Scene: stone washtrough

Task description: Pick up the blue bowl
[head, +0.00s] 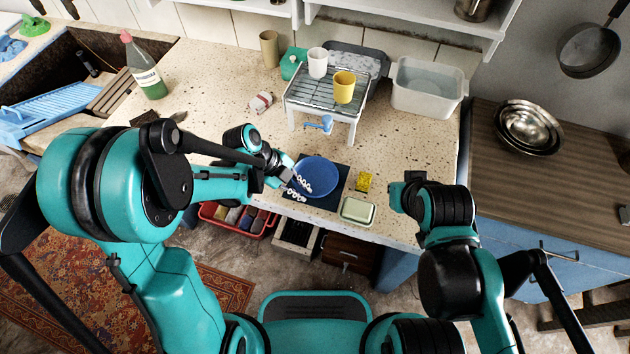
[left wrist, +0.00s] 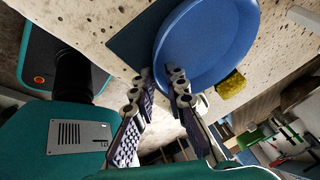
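The blue bowl (head: 319,176) sits on a dark mat (head: 328,204) near the front edge of the speckled stone counter. My left gripper (head: 298,189) is at the bowl's front-left rim. In the left wrist view the bowl (left wrist: 215,40) fills the upper middle. There the two fingers of my left gripper (left wrist: 160,82) are apart, one overlapping the bowl's inside and one just outside the rim. I cannot tell whether they touch it. My right gripper (head: 402,192) is over the counter's front right, away from the bowl; its fingers are unclear.
A yellow sponge (head: 364,182) and a pale green soap dish (head: 357,210) lie right of the bowl. Behind stands a wire rack (head: 326,95) with a white cup (head: 317,63) and a yellow cup (head: 344,87).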

